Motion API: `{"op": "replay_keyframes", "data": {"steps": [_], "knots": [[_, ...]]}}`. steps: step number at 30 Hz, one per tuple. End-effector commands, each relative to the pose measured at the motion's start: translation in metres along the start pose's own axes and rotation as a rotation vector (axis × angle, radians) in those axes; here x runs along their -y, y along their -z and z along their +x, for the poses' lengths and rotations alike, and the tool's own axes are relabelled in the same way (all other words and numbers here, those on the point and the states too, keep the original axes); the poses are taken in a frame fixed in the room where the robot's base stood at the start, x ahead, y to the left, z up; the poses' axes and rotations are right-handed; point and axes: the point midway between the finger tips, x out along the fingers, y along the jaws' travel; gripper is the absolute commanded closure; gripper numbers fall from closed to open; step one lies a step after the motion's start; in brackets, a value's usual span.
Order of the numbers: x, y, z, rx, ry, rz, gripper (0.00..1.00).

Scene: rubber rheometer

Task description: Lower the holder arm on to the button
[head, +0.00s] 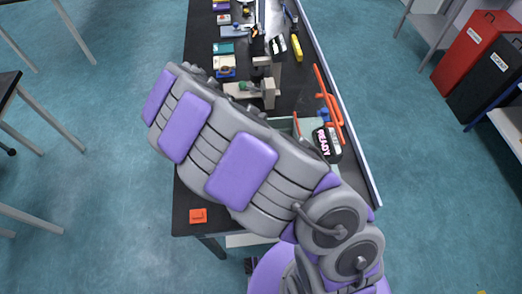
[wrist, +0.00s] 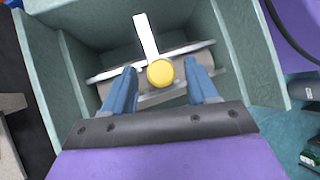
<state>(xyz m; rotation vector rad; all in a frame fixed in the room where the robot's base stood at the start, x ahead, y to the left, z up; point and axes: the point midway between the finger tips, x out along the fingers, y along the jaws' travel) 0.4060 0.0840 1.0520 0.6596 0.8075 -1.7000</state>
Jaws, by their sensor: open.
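In the wrist view my gripper (wrist: 159,68) is open, with one blue finger on each side of a round yellow knob (wrist: 160,73). The knob sits at the near end of a white bar (wrist: 146,38), which looks like the holder arm. Both fingers look apart from the knob. Behind them a grey metal cylinder and plate (wrist: 190,58) lie inside a green open housing (wrist: 236,50). I cannot make out the button there. In the head view my own arm hides my gripper and most of the housing.
A dark bench (head: 186,190) runs away from me. An orange block (head: 198,215) lies at its near left corner. A black READY display (head: 326,145) and an orange-red frame (head: 330,105) stand right of my arm. Several small items lie farther back.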

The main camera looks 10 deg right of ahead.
Motion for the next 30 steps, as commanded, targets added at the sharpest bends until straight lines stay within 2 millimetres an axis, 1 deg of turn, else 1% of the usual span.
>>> {"op": "replay_keyframes", "data": {"steps": [2, 5, 8, 18, 24, 30], "knots": [[0.000, 0.000, -0.002, -0.001, 0.000, 0.000, 0.42], [0.000, 0.000, -0.010, -0.001, -0.001, 0.000, 0.42], [-0.001, 0.001, -0.026, -0.001, -0.003, -0.001, 0.42], [-0.001, 0.002, -0.090, -0.003, -0.005, -0.001, 0.42], [-0.001, 0.003, -0.122, -0.001, -0.003, -0.002, 0.42], [-0.001, 0.002, -0.150, 0.000, -0.002, -0.001, 0.42]]}}
